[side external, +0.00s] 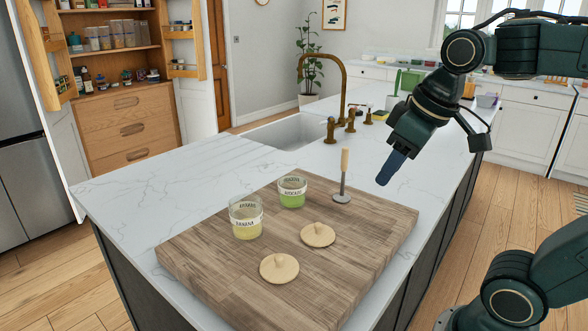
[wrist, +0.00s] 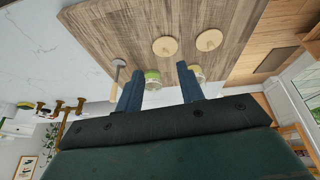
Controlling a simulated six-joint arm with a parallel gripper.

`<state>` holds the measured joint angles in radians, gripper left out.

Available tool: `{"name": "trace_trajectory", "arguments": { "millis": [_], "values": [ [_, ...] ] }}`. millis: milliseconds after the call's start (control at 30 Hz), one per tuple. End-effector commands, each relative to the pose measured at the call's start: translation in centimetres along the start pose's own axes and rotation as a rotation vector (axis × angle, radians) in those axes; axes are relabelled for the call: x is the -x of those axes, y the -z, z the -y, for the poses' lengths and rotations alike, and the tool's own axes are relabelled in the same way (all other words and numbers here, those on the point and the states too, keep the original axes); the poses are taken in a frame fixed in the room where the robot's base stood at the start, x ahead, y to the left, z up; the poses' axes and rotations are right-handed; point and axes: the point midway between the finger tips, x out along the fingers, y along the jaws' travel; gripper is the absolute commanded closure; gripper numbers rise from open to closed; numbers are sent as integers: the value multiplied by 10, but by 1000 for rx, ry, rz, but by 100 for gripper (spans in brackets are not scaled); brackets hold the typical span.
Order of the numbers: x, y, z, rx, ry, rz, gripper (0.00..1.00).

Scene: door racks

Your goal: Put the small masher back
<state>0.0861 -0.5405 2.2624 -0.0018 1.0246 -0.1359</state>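The small masher (side external: 343,178) stands upright at the back right of the wooden board (side external: 200,262), with its round grey foot down and its pale wooden handle up. It also shows in the wrist view (wrist: 117,76), left of the fingers. My gripper (side external: 388,172) hangs in the air to the right of the masher, apart from it. In the wrist view its two blue fingers (wrist: 158,88) stand apart with nothing held between them. A jar labelled banana (side external: 246,218) and a jar labelled avocado (side external: 292,192) stand on the board, both without lids.
Two round wooden lids (side external: 279,268) (side external: 318,235) lie at the front of the board. The sink (side external: 285,131) and brass tap (side external: 335,85) are behind the board. An open pantry cupboard (side external: 125,95) stands at the back left. The white counter (side external: 150,195) left of the board is clear.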

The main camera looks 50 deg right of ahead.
Motion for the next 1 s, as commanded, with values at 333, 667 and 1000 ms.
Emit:
{"name": "trace_trajectory", "arguments": {
  "millis": [333, 667, 1000],
  "values": [
    [-18, -54, 22, -53, 27, -92, 62],
    [-20, -59, 23, -60, 30, -99, 62],
    [-20, -58, 23, -60, 29, -99, 62]
  ]
}}
